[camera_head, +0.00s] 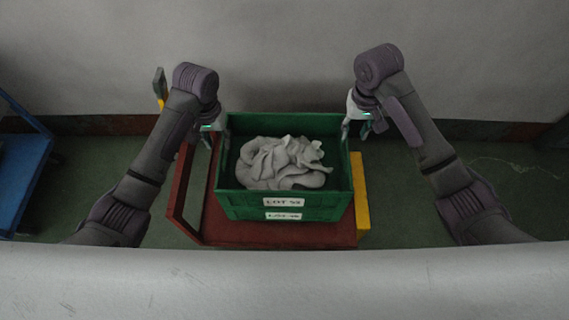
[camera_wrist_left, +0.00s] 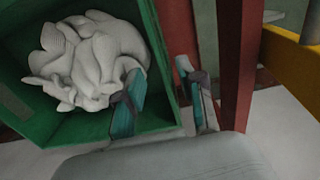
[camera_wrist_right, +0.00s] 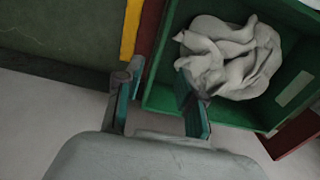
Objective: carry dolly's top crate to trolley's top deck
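The green top crate (camera_head: 228,190), labelled LOT, holds grey-white socks (camera_head: 283,163). A second label (camera_head: 284,216) below suggests another green crate beneath it. They sit on the red dolly (camera_head: 210,222). My left gripper (camera_head: 212,132) is at the crate's left wall. In the left wrist view its fingers (camera_wrist_left: 164,100) are apart, one inside the crate and one outside. My right gripper (camera_head: 358,125) is at the right wall. In the right wrist view its fingers (camera_wrist_right: 158,105) are also apart on either side of the wall. The blue trolley (camera_head: 22,165) is partly in view at left.
A grey wall (camera_head: 285,60) stands close behind. Green floor (camera_head: 90,165) is clear between trolley and dolly.

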